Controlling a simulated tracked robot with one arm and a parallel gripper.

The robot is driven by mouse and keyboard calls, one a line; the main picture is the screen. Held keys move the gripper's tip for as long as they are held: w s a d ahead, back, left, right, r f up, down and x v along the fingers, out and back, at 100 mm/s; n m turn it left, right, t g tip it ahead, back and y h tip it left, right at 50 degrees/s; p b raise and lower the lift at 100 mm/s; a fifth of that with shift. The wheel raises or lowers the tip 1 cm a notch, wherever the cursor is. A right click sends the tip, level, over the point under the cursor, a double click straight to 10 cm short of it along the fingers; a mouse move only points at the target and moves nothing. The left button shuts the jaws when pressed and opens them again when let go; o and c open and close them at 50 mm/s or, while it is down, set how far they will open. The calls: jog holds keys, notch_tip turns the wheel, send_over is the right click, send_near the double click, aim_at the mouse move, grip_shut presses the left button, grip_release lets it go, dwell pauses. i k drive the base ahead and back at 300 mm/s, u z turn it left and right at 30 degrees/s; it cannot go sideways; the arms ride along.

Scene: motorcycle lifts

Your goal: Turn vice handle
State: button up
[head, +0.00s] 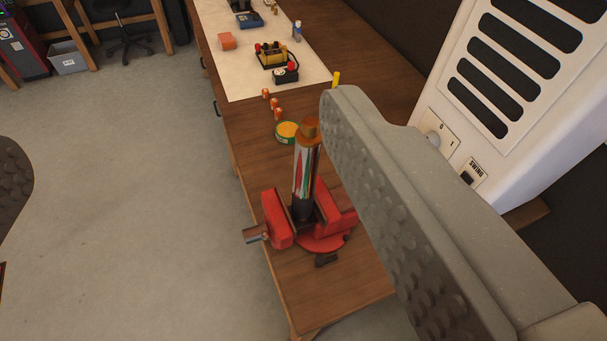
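A red bench vice (278,219) is mounted near the front end of the wooden workbench. A metal screw end (256,235) sticks out on its left side; a separate handle bar is hard to make out there. A small dark lever (326,260) shows at the foot of the vice. An upright multicoloured tube with an orange-brown cap (305,170) stands between the jaws. One large grey studded finger of my gripper (400,210) fills the right side, its studded face turned left toward the vice. It hides part of the bench. No object shows against it.
The wooden bench (300,290) carries a green-yellow tin (288,131), small orange cans (276,108) and tools on a pale mat (240,82). A white slotted machine (500,90) stands at the right. Open grey floor (130,220) lies left; a dark studded surface (14,180) shows at the left edge.

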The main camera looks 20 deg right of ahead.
aim_at(254, 234)
jog(key=k, duration=1.3)
jog(key=u, duration=0.45)
jog(key=i, duration=1.65)
jog(key=z, duration=0.25)
